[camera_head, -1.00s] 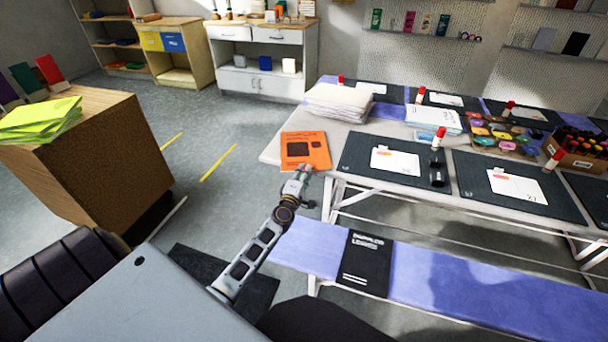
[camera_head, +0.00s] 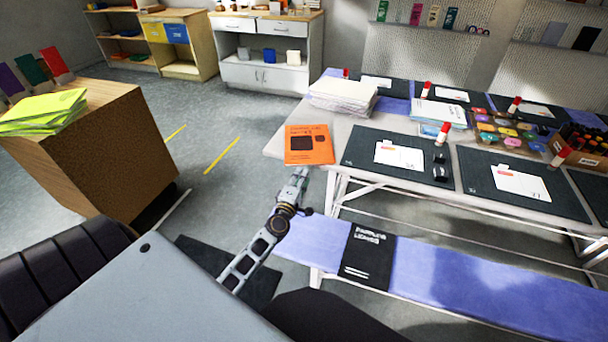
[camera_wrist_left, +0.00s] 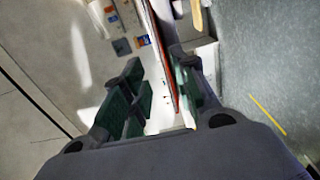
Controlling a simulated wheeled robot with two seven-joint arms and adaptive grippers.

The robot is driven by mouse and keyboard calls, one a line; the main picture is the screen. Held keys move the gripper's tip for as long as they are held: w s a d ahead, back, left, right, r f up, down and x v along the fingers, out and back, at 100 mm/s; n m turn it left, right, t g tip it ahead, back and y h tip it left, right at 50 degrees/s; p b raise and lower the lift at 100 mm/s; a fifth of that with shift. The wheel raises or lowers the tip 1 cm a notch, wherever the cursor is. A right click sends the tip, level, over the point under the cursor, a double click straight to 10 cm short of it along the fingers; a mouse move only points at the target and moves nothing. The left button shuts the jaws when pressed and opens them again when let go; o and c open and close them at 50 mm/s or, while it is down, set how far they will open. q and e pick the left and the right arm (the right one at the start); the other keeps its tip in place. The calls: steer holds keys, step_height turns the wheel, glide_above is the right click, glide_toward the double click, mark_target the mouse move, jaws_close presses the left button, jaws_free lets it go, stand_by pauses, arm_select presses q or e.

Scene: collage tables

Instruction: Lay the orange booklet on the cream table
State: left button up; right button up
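The orange booklet (camera_head: 309,151) lies flat at the near left corner of the pale cream table (camera_head: 345,124), its near edge at the table's front edge. My left gripper (camera_head: 303,170) is just in front of that edge, at about table height. In the left wrist view the fingers (camera_wrist_left: 160,88) stand apart, with a gap between the dark green pads. The booklet shows edge-on there as a thin red line (camera_wrist_left: 164,50) between the fingers, nearer the right one; I see no pad pressed on it. My right gripper is out of view.
A stack of white paper (camera_head: 343,97) stands behind the booklet, and a dark mat (camera_head: 360,150) lies to its right. A purple bench (camera_head: 425,285) with a black booklet (camera_head: 368,257) runs below the front edge. A brown cabinet (camera_head: 110,150) stands left, with open floor between.

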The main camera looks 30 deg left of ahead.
arm_select(q)
steer(key=v, duration=0.5)
steer(key=shift+s+d, duration=0.1)
steer(key=shift+s, duration=0.25)
stand_by(0.4)
